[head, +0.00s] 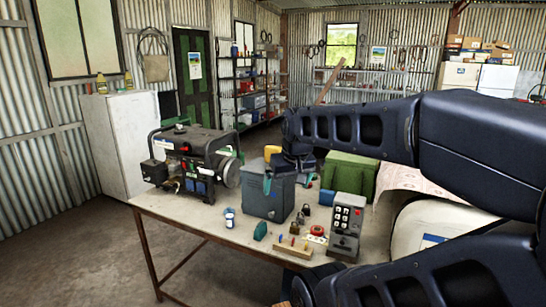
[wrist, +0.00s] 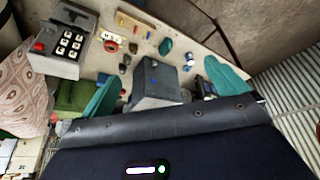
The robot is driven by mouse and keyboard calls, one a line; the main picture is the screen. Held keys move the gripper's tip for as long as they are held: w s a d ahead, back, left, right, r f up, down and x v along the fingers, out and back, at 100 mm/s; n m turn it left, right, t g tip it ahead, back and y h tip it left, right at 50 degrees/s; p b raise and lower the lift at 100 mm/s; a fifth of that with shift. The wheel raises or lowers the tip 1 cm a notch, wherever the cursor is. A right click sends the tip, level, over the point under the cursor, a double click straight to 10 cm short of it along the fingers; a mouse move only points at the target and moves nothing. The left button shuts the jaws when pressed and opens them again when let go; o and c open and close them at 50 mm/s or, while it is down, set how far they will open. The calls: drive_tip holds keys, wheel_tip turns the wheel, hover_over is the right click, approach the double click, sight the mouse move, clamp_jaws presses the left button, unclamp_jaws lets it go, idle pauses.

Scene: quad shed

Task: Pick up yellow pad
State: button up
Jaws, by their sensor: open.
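A yellow object (head: 272,152) shows in the head view behind the grey metal box (head: 266,200), partly hidden by the box and my arm. I cannot tell whether it is the yellow pad. I make out no clear yellow pad in the wrist view. My gripper (head: 288,184) points down over the table by the grey box, its teal fingers apart and nothing seen between them. In the wrist view my gripper (wrist: 164,70) has one finger on each side of the grey box, which lies below; contact cannot be told.
A generator (head: 195,160) stands left on the table (head: 190,215). A keypad box (head: 346,225), pegged wooden block (head: 293,250), padlocks, a blue-white cup (head: 230,217) and a green item (head: 260,230) lie in front. A green case (head: 348,175) stands behind right.

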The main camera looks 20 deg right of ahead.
drive_tip(key=w+d+r+m+h, duration=0.1)
drive_tip(key=w+d+r+m, duration=0.15)
drive_tip(key=w, duration=0.65)
drive_tip(key=m+h, duration=0.4)
drive_tip(key=m, duration=0.3)
hover_over(272, 148)
drive_tip(key=s+a, duration=0.2)
drive_tip(key=shift+n, duration=0.25)
wheel_tip(272, 148, down, 5)
drive_tip(key=shift+r, duration=0.2)
drive_tip(key=x, duration=1)
drive_tip(key=shift+w+a+f, duration=0.1)
drive_tip(key=shift+a+f, duration=0.05)
drive_tip(key=shift+a, duration=0.1)
drive_tip(key=c, duration=1)
